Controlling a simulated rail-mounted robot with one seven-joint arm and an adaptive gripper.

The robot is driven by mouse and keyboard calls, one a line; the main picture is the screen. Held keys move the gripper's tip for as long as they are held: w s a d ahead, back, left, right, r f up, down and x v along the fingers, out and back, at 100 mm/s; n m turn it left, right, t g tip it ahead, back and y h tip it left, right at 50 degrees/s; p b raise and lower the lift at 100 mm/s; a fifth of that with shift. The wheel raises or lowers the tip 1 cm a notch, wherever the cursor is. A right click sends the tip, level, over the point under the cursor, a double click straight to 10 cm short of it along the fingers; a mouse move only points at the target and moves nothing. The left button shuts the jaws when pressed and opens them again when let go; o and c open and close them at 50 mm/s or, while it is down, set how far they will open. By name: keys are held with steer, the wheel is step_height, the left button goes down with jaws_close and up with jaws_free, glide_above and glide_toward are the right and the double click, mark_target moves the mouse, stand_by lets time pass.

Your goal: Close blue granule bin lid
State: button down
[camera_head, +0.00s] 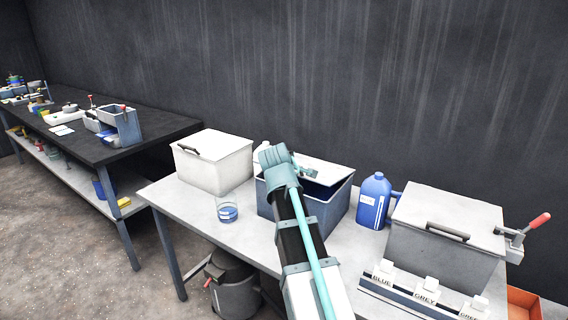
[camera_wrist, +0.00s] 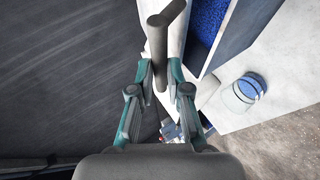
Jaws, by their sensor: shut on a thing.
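The blue granule bin (camera_head: 335,207) stands on the white table, behind my arm in the head view. Its white lid (camera_head: 325,171) is tilted up, with a gap to the dark inside of the bin. In the wrist view, blue granules (camera_wrist: 207,22) show between the lid (camera_wrist: 176,40) and the bin wall (camera_wrist: 240,28). My gripper (camera_wrist: 160,72) is shut on the lid's dark handle (camera_wrist: 160,48). In the head view my gripper (camera_head: 278,158) is at the lid's left side, and the handle is hidden.
A closed white bin (camera_head: 214,165) stands at left, and a clear beaker with blue contents (camera_head: 228,212) is in front of it. A blue jug (camera_head: 373,202) and a closed grey bin (camera_head: 440,245) stand at right. The dark wall is close behind the table.

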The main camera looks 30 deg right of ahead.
steer(key=c, duration=1.1)
jaws_free()
steer(key=shift+c, duration=0.2)
steer(key=shift+s+a, duration=0.1)
steer(key=v, duration=1.1)
steer(key=shift+s+r, duration=0.2)
steer(key=shift+s, duration=0.15)
steer(key=shift+a+r, duration=0.1)
steer(key=shift+a, duration=0.05)
